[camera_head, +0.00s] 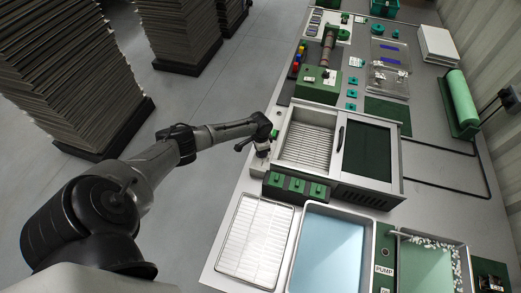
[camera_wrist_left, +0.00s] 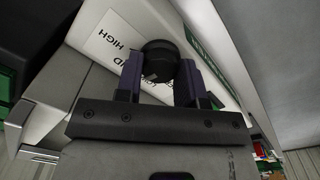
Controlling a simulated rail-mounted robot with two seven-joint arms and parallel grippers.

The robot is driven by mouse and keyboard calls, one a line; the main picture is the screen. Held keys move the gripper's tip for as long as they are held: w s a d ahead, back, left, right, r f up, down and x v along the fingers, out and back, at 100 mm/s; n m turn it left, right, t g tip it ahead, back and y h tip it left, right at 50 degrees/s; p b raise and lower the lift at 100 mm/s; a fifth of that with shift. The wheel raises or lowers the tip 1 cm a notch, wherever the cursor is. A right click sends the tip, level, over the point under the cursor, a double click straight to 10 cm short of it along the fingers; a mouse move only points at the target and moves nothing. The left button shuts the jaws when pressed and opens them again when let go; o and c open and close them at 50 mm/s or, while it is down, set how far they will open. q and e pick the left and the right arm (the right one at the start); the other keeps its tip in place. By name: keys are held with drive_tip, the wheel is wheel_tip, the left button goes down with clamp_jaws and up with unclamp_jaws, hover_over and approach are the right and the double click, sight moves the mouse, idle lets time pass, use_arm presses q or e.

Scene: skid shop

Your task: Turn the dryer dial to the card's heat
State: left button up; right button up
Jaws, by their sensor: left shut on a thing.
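The dryer (camera_head: 338,140) is a pale grey box in the middle of the bench, with a slatted tray area on its left and a dark green panel on its right. Its dial (camera_wrist_left: 160,60) is a round black knob in the wrist view, in front of a white label (camera_wrist_left: 112,38) on which HIGH can be read and other words are partly covered. My left gripper (camera_wrist_left: 158,78) is shut on the dial, one finger on each side. In the head view my left gripper (camera_head: 262,150) is at the dryer's left side. Which mark the dial points to cannot be told. I cannot pick out a heat card.
A wire rack (camera_head: 256,237) and a blue-filled tray (camera_head: 327,250) are nearer on the bench. A green roll (camera_head: 461,98) is at the right. Tall dark stacks (camera_head: 65,75) stand on the floor left.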

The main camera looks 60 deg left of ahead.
use_arm(q)
drive_tip(key=shift+m, duration=1.1)
drive_tip(key=o, duration=0.9)
wheel_tip(320, 180, up, 14)
drive_tip(key=shift+w+a+f+p, duration=0.1)
drive_tip(key=shift+a+p, duration=0.05)
drive_tip(key=shift+p, duration=0.85)
